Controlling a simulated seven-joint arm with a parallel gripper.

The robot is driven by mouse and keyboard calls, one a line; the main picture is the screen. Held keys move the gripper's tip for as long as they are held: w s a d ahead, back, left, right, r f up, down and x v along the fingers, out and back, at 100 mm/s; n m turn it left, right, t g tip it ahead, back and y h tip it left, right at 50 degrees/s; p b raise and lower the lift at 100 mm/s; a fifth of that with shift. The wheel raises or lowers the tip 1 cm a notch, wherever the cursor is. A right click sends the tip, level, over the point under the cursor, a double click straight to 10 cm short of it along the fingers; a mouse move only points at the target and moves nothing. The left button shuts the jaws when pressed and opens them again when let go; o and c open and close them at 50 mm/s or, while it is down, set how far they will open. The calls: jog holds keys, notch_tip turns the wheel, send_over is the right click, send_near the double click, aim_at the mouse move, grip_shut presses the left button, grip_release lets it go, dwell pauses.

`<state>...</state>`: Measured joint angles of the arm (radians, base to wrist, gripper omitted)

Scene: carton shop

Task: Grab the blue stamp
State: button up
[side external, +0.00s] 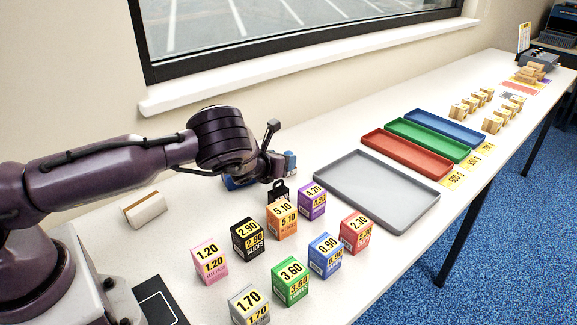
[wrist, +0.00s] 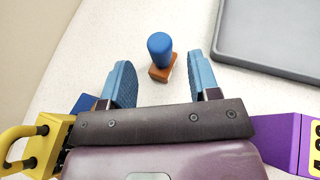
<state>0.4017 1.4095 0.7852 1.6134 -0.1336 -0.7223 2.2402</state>
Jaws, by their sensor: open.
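The blue stamp (wrist: 160,48) stands on the white table in the wrist view, with a round blue handle on a small brown base. My gripper (wrist: 160,65) is open, with one blue-padded finger to the left of the stamp and one to the right. The stamp is just ahead of the gap between the fingertips, and neither finger touches it. In the side view my gripper (side external: 277,168) hangs over the table behind the small cartons. I cannot make out the stamp clearly there.
A grey tray (side external: 428,203) lies right of my gripper. A purple carton (side external: 311,201) stands close by, with several priced cartons in front. Red (side external: 372,136), green (side external: 394,125) and blue (side external: 415,116) trays lie farther along. A yellow handle (wrist: 22,132) shows at the wrist view's left.

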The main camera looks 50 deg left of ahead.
jog(key=shift+x, duration=2.2)
jog(key=c, duration=1)
